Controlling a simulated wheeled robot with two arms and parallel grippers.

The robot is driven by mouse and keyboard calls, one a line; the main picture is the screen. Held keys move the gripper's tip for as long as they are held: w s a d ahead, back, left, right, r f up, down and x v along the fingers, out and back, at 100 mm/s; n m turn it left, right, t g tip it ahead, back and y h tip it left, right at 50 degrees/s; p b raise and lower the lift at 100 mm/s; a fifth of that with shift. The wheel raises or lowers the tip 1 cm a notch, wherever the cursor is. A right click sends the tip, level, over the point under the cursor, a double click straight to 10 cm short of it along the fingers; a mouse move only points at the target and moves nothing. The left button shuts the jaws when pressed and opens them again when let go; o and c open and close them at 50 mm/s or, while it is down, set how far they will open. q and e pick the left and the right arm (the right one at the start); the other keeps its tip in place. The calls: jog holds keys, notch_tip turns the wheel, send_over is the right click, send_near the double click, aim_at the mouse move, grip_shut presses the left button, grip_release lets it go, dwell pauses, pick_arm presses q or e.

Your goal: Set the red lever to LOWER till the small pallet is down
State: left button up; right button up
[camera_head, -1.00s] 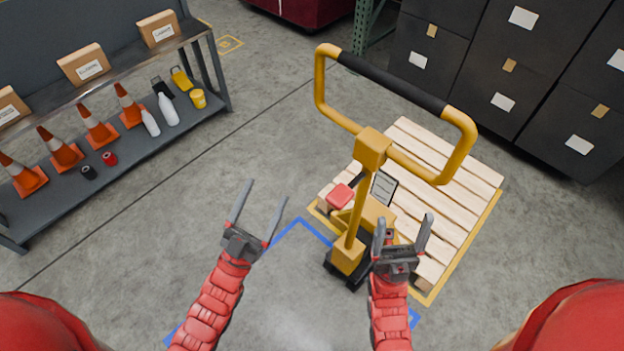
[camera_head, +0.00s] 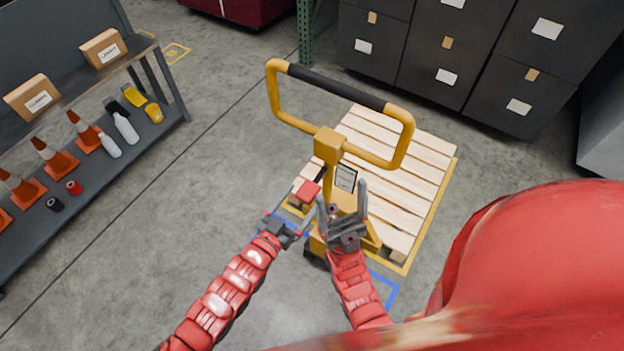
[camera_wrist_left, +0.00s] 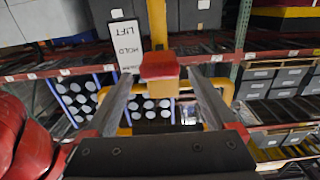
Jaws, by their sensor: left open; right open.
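The red lever (camera_head: 308,191) is a small red block on the yellow pallet jack (camera_head: 329,146), beside its post. My left gripper (camera_head: 292,210) is open just in front of it. In the left wrist view the red lever (camera_wrist_left: 160,66) appears between the two open fingertips; contact cannot be told. A white label (camera_wrist_left: 126,45) beside it shows LIFT and HOLD upside down; LOWER is not visible. My right gripper (camera_head: 342,195) is open and empty, right of the lever, in front of the post. The small wooden pallet (camera_head: 405,170) lies behind the jack; its height is unclear.
The jack's looped handle (camera_head: 345,91) rises above both grippers. A shelf (camera_head: 95,185) with cones, bottles and boxes stands at the left. Dark cabinets (camera_head: 445,50) stand behind the pallet. Bare floor (camera_head: 215,140) lies between shelf and jack.

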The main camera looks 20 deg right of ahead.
aim_at(314, 181)
pick_arm(q)
jog(key=p+x, duration=0.1)
jog(key=x, duration=0.5)
grip_shut()
dwell(0.4)
jog(key=shift+a, duration=0.1)
